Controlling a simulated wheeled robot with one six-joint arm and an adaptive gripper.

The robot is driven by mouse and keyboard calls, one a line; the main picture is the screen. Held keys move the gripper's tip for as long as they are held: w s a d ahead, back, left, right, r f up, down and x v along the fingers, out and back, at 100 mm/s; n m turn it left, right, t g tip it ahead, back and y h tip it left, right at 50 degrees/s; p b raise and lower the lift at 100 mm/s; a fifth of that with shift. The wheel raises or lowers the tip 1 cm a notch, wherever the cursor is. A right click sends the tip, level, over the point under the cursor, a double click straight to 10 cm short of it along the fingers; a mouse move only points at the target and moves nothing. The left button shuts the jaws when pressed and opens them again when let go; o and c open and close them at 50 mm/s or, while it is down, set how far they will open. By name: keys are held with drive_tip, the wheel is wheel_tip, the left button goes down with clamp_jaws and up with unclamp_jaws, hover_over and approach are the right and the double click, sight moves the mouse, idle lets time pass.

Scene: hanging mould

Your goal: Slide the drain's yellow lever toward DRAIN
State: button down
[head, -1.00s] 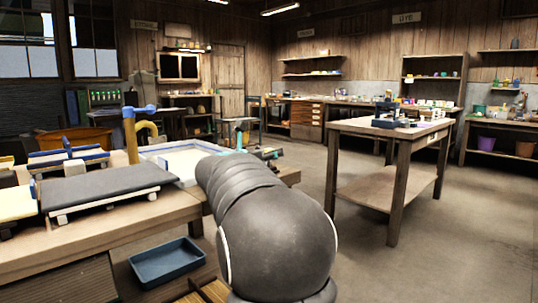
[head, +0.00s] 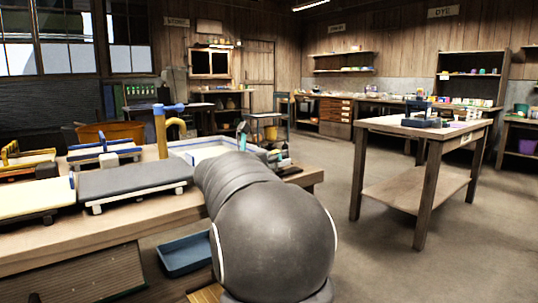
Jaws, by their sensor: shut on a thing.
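The drain's yellow lever cannot be made out, and neither can any DRAIN marking. A white vat with a blue rim (head: 205,147) stands on the near bench, partly hidden by my arm. A yellow upright pipe with a blue top (head: 160,132) rises beside it. Small teal and dark parts (head: 283,160) show at the bench's right end, just past my arm; I cannot tell what they are. My arm reaches forward over the bench and hides its own end, so my gripper does not show.
The near bench (head: 95,237) carries a grey padded board (head: 130,180) and a cream one (head: 35,198). A blue tray (head: 186,254) sits low beneath it. A wooden table (head: 405,127) stands to the right, with open floor (head: 345,250) between.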

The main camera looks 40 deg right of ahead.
drive_tip(key=shift+a+f, duration=0.1)
drive_tip(key=c, duration=0.8)
unclamp_jaws()
drive_tip(key=shift+w+a, duration=0.1)
drive_tip(key=shift+a, duration=0.15)
drive_tip(key=shift+d, duration=0.15)
drive_tip(key=a, duration=0.4)
drive_tip(key=s+a, duration=0.1)
drive_tip(key=a, duration=0.7)
drive_tip(key=shift+s, duration=0.25)
